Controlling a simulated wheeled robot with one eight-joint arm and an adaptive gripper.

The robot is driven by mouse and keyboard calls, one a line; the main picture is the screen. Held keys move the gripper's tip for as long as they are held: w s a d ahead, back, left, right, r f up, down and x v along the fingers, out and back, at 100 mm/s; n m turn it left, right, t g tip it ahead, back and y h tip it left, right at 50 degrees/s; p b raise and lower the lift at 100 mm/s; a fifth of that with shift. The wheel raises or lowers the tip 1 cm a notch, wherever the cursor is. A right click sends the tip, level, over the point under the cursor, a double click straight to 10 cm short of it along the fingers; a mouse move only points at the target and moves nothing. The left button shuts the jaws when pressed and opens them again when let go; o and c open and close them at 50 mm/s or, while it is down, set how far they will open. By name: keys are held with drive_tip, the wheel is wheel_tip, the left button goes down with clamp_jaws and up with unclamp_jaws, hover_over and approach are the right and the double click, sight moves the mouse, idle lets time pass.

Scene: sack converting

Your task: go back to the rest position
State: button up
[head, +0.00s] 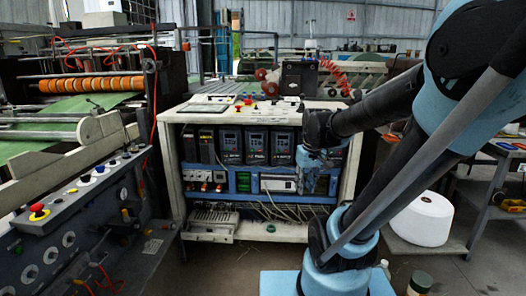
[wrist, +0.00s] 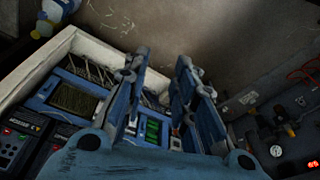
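My gripper (head: 318,172) hangs at the end of my arm in the head view, in front of the right part of an open electrical cabinet (head: 178,115). In the wrist view my gripper (wrist: 161,64) shows two blue fingers standing apart, with nothing held between them. Whether it touches the cabinet cannot be told. My arm reaches in from the right side of the head view and hides part of the cabinet's right edge.
A control console (head: 75,222) with a red knob (head: 39,212) stands at the left. A rolling machine with orange rings (head: 90,85) is behind it. A white spool (head: 421,219) sits at the right, near a workbench (head: 490,185). Loose cables hang low in the cabinet.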

drive_tip(key=s+d+f+m, duration=0.3)
drive_tip(key=s+d+f, duration=0.1)
drive_tip(key=s, duration=0.7)
drive_tip(key=shift+s+f+h, duration=0.15)
drive_tip(key=shift+f+h, duration=0.15)
drive_tip(key=shift+f, duration=0.45)
drive_tip(key=shift+d, duration=0.1)
drive_tip(key=shift+w+f, duration=0.2)
drive_tip(key=shift+w, duration=0.25)
drive_tip(key=shift+c, duration=0.6)
